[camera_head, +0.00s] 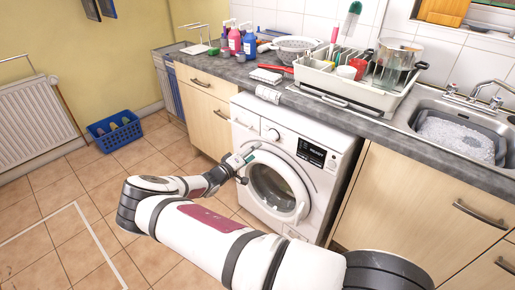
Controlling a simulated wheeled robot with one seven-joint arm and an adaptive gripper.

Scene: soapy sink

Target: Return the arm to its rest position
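My white and grey arm stretches from the bottom of the picture to the left and bends back toward the washing machine. My gripper (241,174) is small in the picture, in front of the machine's left side and beside its round door. Its fingers are too small and dark to show whether they are open or shut. No held object can be made out. The white washing machine (325,183) stands under the counter, and its round door (274,190) looks closed.
The grey counter (215,71) carries bottles, a white dish rack (360,93) and a pot (397,55). A sink (435,105) with suds is at right. A blue basket (115,133) stands on the floor near the radiator (38,120).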

